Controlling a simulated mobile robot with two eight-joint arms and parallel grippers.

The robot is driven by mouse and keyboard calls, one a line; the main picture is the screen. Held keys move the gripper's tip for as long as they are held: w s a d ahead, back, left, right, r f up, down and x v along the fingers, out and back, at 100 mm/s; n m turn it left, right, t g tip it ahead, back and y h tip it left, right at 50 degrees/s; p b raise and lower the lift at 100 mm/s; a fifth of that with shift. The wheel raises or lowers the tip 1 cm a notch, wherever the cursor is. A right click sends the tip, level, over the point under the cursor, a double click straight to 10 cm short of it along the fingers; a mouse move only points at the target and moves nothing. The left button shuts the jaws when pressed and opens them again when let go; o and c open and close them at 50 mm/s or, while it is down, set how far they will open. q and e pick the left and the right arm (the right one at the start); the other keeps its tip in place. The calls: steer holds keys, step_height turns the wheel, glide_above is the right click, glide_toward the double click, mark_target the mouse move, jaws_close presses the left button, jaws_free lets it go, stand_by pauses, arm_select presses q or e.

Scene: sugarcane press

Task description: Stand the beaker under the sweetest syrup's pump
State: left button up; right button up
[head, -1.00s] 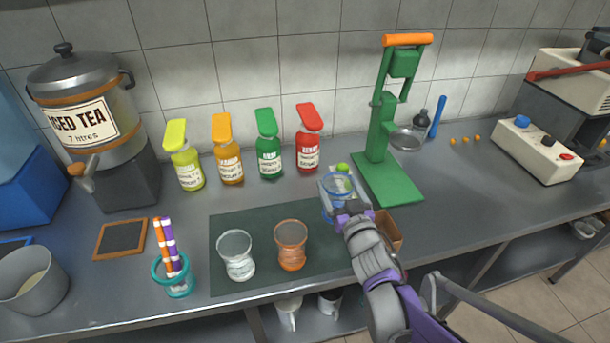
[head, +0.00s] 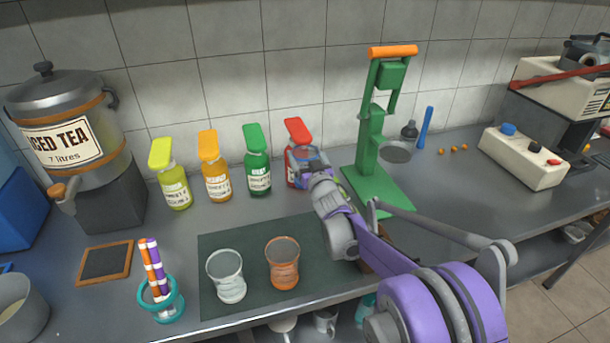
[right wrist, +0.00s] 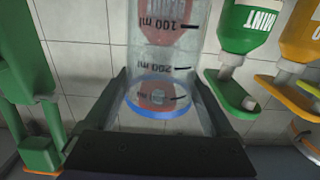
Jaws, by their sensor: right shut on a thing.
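My right gripper (head: 310,170) is shut on the clear beaker (head: 305,154), which has a blue rim and stands out in front of the red pump bottle (head: 297,130). In the right wrist view the beaker (right wrist: 165,60) sits between the two fingers, with 100 ml and 200 ml marks, and the red bottle shows through it. That view looks upside down. To the left stand a green pump bottle (head: 258,174), an orange one (head: 216,180) and a yellow one (head: 175,187). The small label print is unreadable. I cannot tell whether the beaker touches the counter. My left gripper is out of view.
A green press (head: 372,150) stands right of the red bottle. A clear glass (head: 227,278) and an orange glass (head: 283,264) stand on the dark mat (head: 225,241). An iced tea urn (head: 68,115), a chalkboard (head: 106,262) and a teal holder (head: 160,303) are at left.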

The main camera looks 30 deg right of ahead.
step_height(320, 180, down, 4)
steer(key=shift+s+r+b, duration=0.1)
steer(key=shift+r+b, duration=0.15)
steer(key=shift+b, duration=0.05)
steer(key=shift+w+f+b, duration=0.2)
steer(key=shift+f+b, duration=0.15)
steer(key=shift+f, duration=1.4)
steer(key=o, duration=1.5)
steer(key=shift+f, duration=0.1)
steer(key=shift+s, duration=0.3)
steer(key=v, duration=1.1)
steer(key=shift+s, duration=0.2)
